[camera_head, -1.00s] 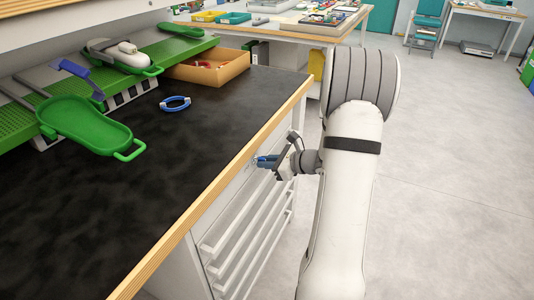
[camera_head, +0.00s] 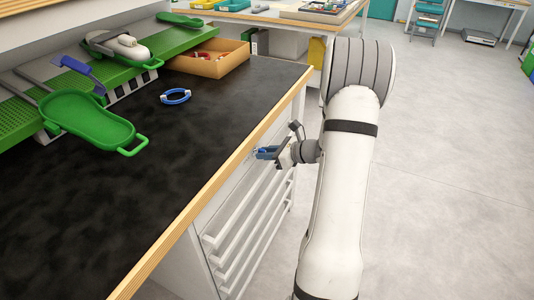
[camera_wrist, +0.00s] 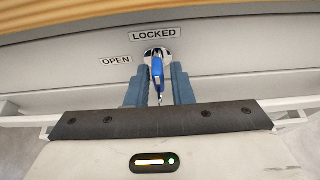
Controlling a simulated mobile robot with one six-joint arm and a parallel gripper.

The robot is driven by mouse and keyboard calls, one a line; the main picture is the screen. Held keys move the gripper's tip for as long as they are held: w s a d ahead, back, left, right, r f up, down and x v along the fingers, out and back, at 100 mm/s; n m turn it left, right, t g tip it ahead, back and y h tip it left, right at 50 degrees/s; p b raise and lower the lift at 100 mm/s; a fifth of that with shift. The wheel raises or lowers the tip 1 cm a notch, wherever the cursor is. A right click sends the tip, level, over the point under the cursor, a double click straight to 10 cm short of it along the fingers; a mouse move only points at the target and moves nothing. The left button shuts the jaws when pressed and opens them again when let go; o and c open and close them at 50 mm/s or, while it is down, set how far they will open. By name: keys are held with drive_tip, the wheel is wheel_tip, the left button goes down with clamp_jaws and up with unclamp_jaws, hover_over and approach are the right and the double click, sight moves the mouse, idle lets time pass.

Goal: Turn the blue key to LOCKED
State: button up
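The blue key (camera_wrist: 158,69) sits in a pale lock on the drawer front, roughly in line with the LOCKED label (camera_wrist: 154,33) above it. The OPEN label (camera_wrist: 116,60) is to its left. In the wrist view my gripper (camera_wrist: 160,75) has its two blue-grey fingers on either side of the key, with a narrow gap seen between them and it, so it looks open around the key. The head view shows my gripper (camera_head: 266,153) at the upper drawer front; the key is not distinct there.
The dark worktop (camera_head: 150,190) with its wooden edge (camera_head: 215,190) lies just above the lock. White drawer handles (camera_head: 240,222) stick out below. Open floor lies right.

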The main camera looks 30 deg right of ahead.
drive_tip(key=shift+o, duration=1.1)
drive_tip(key=v, duration=0.7)
drive_tip(key=shift+s+d+r, duration=0.15)
drive_tip(key=shift+s+d, duration=0.05)
drive_tip(key=shift+s, duration=0.15)
